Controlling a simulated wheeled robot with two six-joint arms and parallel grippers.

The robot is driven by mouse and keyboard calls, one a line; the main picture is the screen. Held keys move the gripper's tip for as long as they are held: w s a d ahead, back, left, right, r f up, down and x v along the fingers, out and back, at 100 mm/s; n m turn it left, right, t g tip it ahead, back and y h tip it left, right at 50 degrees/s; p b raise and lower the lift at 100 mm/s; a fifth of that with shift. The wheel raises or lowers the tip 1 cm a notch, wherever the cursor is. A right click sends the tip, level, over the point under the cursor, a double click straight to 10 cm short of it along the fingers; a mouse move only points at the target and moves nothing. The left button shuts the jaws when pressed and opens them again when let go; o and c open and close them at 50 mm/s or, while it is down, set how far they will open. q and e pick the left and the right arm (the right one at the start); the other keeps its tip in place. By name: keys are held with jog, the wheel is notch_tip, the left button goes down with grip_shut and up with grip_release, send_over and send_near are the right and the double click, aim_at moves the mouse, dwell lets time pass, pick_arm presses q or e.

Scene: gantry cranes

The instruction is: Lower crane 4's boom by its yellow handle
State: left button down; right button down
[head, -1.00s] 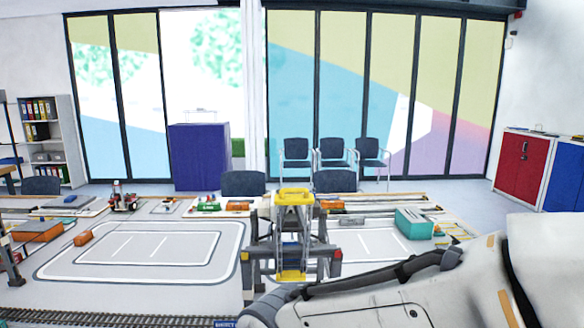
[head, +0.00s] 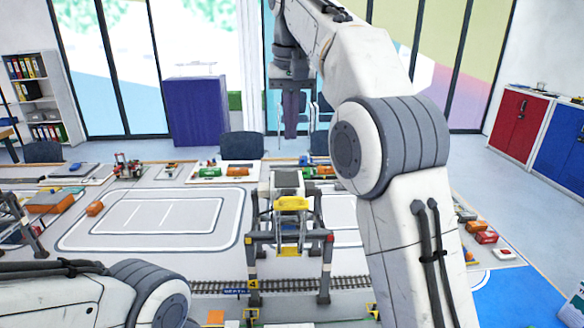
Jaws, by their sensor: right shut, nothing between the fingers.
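A grey gantry crane (head: 288,240) stands in the middle of the head view, with a yellow handle (head: 292,203) across its upper front. My right gripper (head: 291,130) points down, above the crane in the picture. It is shut and empty, apart from the handle. My left arm shows at the lower left, but its gripper is out of view.
Part of another crane (head: 18,222) stands at the left edge. A rail track (head: 200,287) runs along the near side of the layout. Small model vehicles (head: 128,167) and blocks lie farther back. A blue mat (head: 515,298) is at the lower right.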

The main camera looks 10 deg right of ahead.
jog(key=shift+w+d+r, duration=0.1)
jog(key=shift+d+r, duration=0.15)
jog(key=b, duration=0.4)
send_over(292, 204)
jog(key=f, duration=1.2)
jog(key=shift+w, duration=0.3)
jog(key=shift+s+f, duration=0.3)
jog(key=shift+f, duration=0.25)
